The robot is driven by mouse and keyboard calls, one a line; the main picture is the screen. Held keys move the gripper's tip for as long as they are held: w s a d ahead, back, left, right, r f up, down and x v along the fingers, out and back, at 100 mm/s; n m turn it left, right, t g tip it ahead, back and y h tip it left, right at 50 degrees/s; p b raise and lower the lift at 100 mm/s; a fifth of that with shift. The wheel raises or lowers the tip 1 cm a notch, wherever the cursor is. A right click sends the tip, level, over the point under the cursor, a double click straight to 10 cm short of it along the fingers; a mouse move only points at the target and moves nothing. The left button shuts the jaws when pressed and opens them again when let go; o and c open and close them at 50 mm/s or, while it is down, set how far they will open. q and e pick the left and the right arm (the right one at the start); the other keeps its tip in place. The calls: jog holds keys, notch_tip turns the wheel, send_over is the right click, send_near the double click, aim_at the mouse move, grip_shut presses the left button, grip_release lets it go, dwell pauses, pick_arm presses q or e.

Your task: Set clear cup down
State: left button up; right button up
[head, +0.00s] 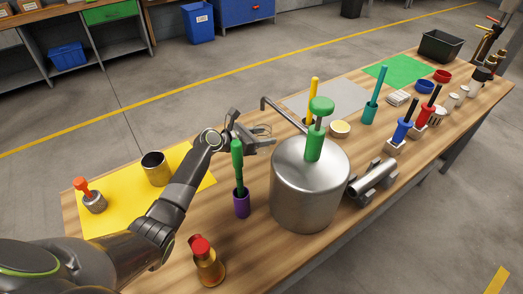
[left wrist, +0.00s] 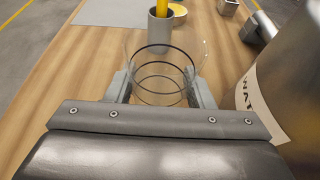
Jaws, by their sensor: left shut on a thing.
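The clear cup (left wrist: 160,72) is see-through with dark rings and sits between the fingers of my left gripper (left wrist: 160,88) in the left wrist view. In the head view the cup (head: 262,129) is a faint outline at the left gripper (head: 263,142), just left of the big steel canister (head: 310,190). The gripper is shut on the cup. The wooden table (left wrist: 62,85) shows below; I cannot tell whether the cup's base touches it. My right gripper is not in view.
The steel canister with a green-handled tool stands close on the right. A purple holder (head: 241,203) with a green tool is nearby. Beyond the cup are a grey holder (left wrist: 158,28) with a yellow stick and a grey mat (head: 325,101). A yellow mat (head: 115,200) lies left.

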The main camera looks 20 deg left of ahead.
pick_arm(q)
jog(key=shift+f+b, duration=0.45)
jog(key=shift+f, duration=2)
jog(key=shift+f, duration=0.1)
jog(key=o, duration=1)
jog(key=shift+c, duration=0.2)
jog(key=shift+r, duration=0.2)
jog(key=shift+s+a+r+p, duration=0.15)
jog(key=shift+p, duration=0.2)
jog(key=p+v, duration=0.8)
jog(key=v, duration=0.3)
jog(key=shift+s+a, duration=0.15)
jog(key=shift+s, duration=0.1)
